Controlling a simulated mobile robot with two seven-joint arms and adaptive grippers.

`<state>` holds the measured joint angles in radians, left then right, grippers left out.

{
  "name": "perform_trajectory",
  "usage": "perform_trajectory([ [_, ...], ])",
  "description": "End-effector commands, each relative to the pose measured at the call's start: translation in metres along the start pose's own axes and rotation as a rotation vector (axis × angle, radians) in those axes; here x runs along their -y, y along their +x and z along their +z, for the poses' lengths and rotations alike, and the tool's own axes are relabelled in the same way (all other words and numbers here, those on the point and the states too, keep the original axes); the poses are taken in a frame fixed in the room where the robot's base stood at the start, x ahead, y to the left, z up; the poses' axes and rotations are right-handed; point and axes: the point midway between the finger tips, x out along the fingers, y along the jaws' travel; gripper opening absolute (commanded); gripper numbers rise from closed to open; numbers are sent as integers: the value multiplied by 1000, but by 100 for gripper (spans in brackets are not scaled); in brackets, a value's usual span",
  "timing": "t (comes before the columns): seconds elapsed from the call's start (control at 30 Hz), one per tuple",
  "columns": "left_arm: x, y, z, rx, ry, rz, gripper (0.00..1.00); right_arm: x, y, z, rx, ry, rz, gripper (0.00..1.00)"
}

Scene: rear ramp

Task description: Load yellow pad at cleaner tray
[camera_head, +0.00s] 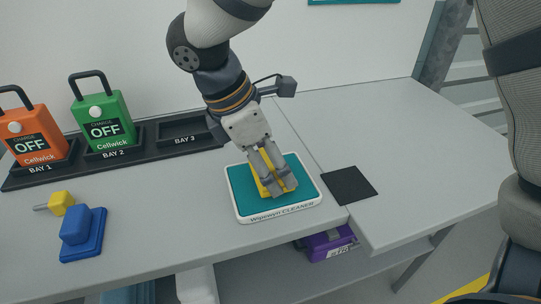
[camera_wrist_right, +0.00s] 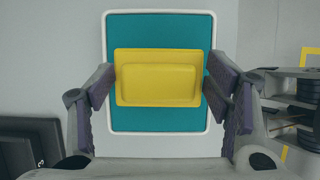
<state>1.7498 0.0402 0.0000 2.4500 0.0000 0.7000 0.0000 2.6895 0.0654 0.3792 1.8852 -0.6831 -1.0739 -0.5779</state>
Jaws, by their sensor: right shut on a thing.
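The cleaner tray (camera_head: 240,206) is a white-rimmed tray with a teal surface, lettered CLEANER on its front edge, lying on the grey counter. The yellow pad (camera_head: 263,188) is over the teal surface, within the rim, partly hidden by my fingers. My right gripper (camera_head: 277,186) reaches down over the tray, shut on the pad. In the right wrist view the pad (camera_wrist_right: 157,77) has a raised block and lies between the two fingers, with the tray (camera_wrist_right: 160,123) behind it. I cannot tell whether the pad touches the teal surface. My left gripper is not in view.
A black charging rack (camera_head: 160,140) at the back left holds an orange unit (camera_head: 38,130) and a green unit (camera_head: 98,112); bay 3 is empty. A blue pad (camera_head: 82,235) and a yellow-headed tool (camera_head: 61,203) lie front left. A black square (camera_head: 348,184) is right of the tray. A purple box (camera_head: 327,243) sits below.

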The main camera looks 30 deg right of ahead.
Motion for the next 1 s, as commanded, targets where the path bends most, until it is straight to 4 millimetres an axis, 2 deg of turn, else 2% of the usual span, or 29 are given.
perform_trajectory([
  [1.0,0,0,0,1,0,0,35,0,6,-2,0,0,1,49],
])
